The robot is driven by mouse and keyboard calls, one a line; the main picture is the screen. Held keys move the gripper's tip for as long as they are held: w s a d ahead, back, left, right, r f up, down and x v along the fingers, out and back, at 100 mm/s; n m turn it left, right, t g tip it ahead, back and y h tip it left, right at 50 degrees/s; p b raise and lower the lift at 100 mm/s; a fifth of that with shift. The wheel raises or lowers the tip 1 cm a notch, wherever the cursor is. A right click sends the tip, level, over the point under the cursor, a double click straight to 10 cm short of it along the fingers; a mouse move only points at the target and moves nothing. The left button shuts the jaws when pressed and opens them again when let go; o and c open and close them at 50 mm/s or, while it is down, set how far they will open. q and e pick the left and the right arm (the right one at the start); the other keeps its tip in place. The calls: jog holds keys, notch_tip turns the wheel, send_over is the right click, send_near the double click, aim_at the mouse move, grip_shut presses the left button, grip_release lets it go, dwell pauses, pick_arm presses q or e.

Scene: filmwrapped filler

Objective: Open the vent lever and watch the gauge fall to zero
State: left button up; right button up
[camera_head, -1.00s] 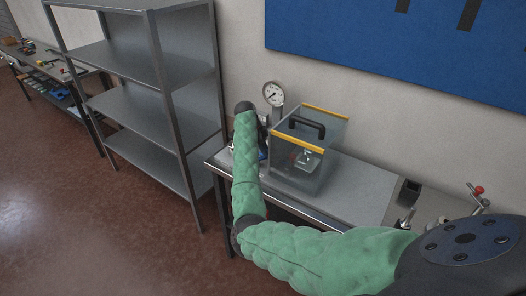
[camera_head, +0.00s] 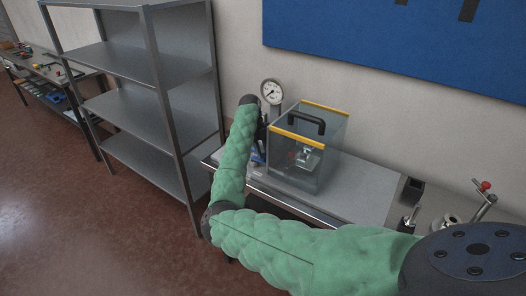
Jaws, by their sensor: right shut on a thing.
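The round white gauge (camera_head: 271,92) stands on a post at the back of the bench, left of a clear box. Its dark needle shows, but the numbers are too small to read. My right arm, in a green padded sleeve, reaches in from the right to the bench's left end. My right gripper (camera_head: 259,150) is mostly hidden behind its own wrist, beside the box's left wall and below the gauge. It is shut on the vent lever, which the arm hides. My left gripper is not in view.
The clear box (camera_head: 326,165) with yellow edges and a black handle stands on the bench (camera_head: 365,190), close right of my gripper. Grey shelving (camera_head: 130,105) stands left. A red-knobbed clamp (camera_head: 484,187) and a black holder (camera_head: 412,190) are at right.

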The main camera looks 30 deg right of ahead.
jog(key=shift+s+a+m+y, duration=0.15)
jog(key=shift+a+m+y, duration=0.15)
jog(key=shift+m, duration=0.5)
jog(key=o, duration=1)
jog(key=shift+r, duration=0.1)
